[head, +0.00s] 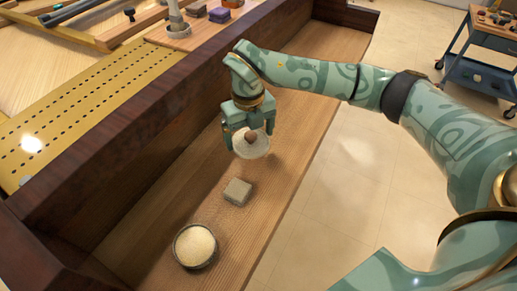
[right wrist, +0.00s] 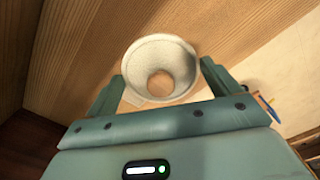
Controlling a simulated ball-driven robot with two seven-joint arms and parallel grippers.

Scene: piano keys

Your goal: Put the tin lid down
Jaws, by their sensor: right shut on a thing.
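The tin lid (head: 254,151) is a pale round disc with a brown knob. My right gripper (head: 249,134) is shut on the tin lid over the wooden ledge (head: 296,113). In the right wrist view the lid (right wrist: 143,62) sits between the two fingers of the gripper (right wrist: 160,82). I cannot tell whether the lid touches the ledge. An open round tin (head: 195,246) with pale grainy contents stands nearer on the ledge. My left gripper is not in view.
A grey block (head: 238,192) lies on the ledge between the lid and the tin. A dark wooden wall (head: 130,128) runs along the ledge's left side. The ledge beyond the gripper looks clear. A blue cart (head: 480,70) stands at the upper right.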

